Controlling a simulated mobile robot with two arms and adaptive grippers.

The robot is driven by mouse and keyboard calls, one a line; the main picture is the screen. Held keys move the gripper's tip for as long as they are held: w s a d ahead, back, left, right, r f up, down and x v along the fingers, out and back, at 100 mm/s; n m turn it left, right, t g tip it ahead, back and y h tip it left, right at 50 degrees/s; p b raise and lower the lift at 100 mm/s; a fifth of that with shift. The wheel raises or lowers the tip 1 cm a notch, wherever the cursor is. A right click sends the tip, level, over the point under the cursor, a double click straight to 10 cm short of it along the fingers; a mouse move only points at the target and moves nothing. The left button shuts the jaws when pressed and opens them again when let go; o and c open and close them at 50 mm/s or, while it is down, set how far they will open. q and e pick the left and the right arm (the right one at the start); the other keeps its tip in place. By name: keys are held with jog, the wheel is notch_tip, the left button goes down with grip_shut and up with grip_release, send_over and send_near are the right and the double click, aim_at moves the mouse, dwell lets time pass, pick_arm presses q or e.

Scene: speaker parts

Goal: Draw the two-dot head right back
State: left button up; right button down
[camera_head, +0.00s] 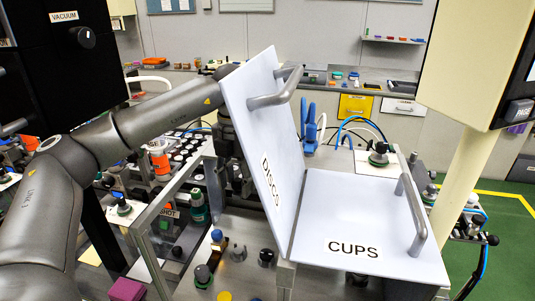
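No head with two dots can be made out in the head view; any such marks are too small or hidden. My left arm comes in from the left and bends down behind the raised white DISCS lid (262,125). My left gripper (238,172) is a dark shape at that lid's left edge, mostly covered by it, so its fingers and anything between them cannot be told. Several small knobbed parts stand below it, among them a dark-topped one (203,275) and a blue-topped one (217,238). My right gripper is not in view.
The white CUPS lid (345,215) lies flat at the right, with a grey handle (412,215). A metal frame (165,205) stands left of the DISCS lid. A black-knobbed green part (378,155) stands behind the CUPS lid. A cream post (462,175) is at the right.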

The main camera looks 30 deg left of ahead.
pick_arm(q)
jog(key=c, duration=0.9)
jog(key=shift+s+f, duration=0.1)
jog(key=shift+s, duration=0.05)
jog(key=shift+s+d, duration=0.1)
jog(key=shift+s, duration=0.05)
jog(key=shift+s+d+b, duration=0.25)
jog(key=shift+s+b, duration=0.1)
jog(key=shift+s, duration=0.6)
jog(key=shift+s+d+b, duration=0.2)
jog(key=shift+s+b, duration=0.2)
jog(key=shift+s, duration=0.6)
jog(key=shift+s+d+b, duration=0.25)
jog(key=shift+s+b, duration=0.1)
jog(key=shift+s, duration=0.6)
jog(key=s+d+b, duration=0.2)
jog(key=s+b, duration=0.1)
jog(key=s, duration=0.8)
jog(key=s+d+b, duration=0.3)
jog(key=s, duration=0.9)
jog(key=shift+s+d, duration=0.25)
jog(key=shift+d, duration=0.1)
jog(key=o, duration=1.1)
jog(key=shift+s, duration=0.1)
dwell(0.8)
